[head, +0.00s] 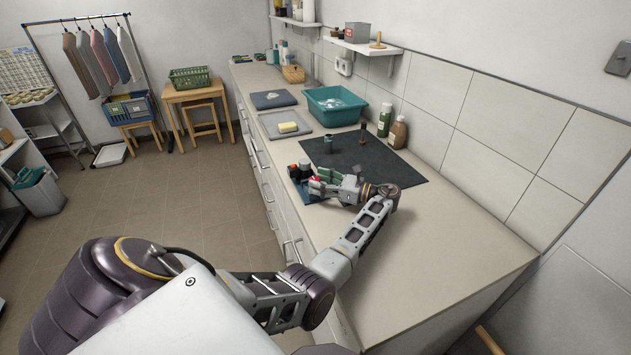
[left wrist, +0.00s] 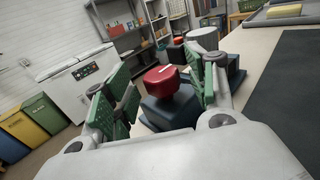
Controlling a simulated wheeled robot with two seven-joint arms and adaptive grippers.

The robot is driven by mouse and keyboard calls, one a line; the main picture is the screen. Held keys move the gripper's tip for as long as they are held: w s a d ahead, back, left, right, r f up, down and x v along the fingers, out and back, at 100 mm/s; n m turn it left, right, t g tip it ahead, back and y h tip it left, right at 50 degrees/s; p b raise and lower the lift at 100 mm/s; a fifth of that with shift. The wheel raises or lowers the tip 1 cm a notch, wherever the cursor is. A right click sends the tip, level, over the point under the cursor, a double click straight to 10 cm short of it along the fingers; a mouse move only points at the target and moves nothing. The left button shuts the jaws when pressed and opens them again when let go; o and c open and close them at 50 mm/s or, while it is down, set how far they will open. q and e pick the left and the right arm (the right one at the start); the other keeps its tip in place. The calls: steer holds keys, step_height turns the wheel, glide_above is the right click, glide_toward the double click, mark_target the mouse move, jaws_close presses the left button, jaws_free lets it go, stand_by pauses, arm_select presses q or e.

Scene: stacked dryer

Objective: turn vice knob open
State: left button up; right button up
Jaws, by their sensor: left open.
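The vice sits at the front edge of the counter; its dark blue body (left wrist: 172,108) and red knob (left wrist: 162,79) show in the left wrist view. The knob has a white mark on top. In the head view the red knob (head: 315,180) is small and partly hidden by my left gripper (head: 318,184). My left gripper is open, with its green-padded fingers on either side of the knob in the left wrist view (left wrist: 160,92). I cannot tell whether a finger touches it. A grey cylindrical part (left wrist: 201,38) stands behind the knob. My right gripper is not in view.
A dark mat (head: 400,172) lies under and beyond my left wrist, with small upright items (head: 363,133) on it. A teal basin (head: 335,106), a tray with a yellow sponge (head: 288,127) and bottles (head: 397,132) stand farther back. The near counter top (head: 440,235) is clear.

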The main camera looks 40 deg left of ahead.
arm_select(q)
steer(key=v, duration=0.9)
steer(key=shift+w+d, duration=0.1)
steer(key=shift+d, duration=0.25)
steer(key=shift+d, duration=0.1)
stand_by(0.3)
